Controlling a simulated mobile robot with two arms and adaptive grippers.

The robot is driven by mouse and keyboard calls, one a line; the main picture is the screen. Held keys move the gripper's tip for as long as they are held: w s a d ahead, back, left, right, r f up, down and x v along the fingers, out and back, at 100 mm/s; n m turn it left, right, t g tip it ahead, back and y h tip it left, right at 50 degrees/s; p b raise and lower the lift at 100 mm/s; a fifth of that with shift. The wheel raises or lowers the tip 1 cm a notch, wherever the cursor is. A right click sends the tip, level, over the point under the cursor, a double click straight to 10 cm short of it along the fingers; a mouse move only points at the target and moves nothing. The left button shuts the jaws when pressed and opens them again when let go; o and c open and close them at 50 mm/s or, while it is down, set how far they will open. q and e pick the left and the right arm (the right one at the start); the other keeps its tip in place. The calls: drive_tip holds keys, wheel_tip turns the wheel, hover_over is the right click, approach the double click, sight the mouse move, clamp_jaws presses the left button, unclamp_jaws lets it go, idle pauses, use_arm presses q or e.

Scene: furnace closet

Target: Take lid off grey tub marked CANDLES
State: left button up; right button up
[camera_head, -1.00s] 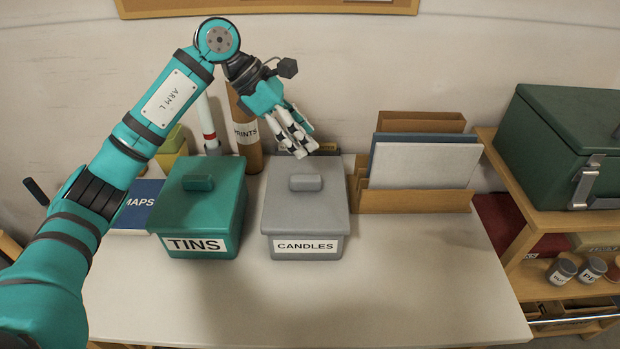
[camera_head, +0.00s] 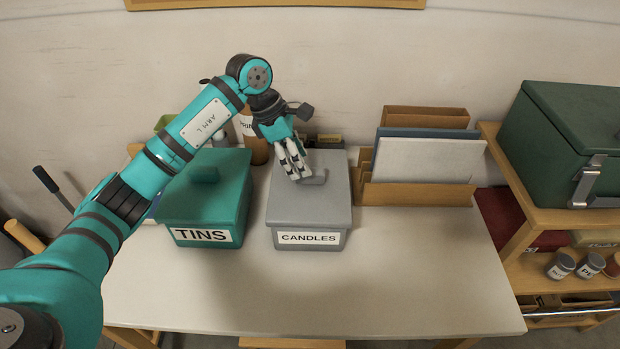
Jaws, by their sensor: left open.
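The grey tub (camera_head: 310,238) marked CANDLES stands on the table with its grey lid (camera_head: 326,205) on. The lid's bar handle (camera_head: 318,179) shows partly, its left part hidden behind my fingers. My left gripper (camera_head: 296,177) is open, fingers pointing down at the left part of the handle. I cannot tell whether the fingers touch the handle or straddle it. My right gripper is not in view.
A teal tub (camera_head: 203,236) marked TINS stands close on the left, under my left arm. A wooden file rack (camera_head: 415,195) stands to the right. The table's front (camera_head: 390,285) is clear. A green box (camera_head: 565,140) sits on the right shelf.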

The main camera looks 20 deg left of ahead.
sight(310, 179)
use_arm(q)
drive_tip(key=shift+d+f, duration=0.3)
drive_tip(key=x, duration=0.1)
drive_tip(key=p+x, duration=0.2)
drive_tip(key=shift+w+d+f, duration=0.2)
drive_tip(key=shift+w+d, duration=0.05)
drive_tip(key=shift+w, duration=0.05)
drive_tip(key=shift+d+f, duration=0.1)
drive_tip(key=shift+f, duration=0.3)
clamp_jaws()
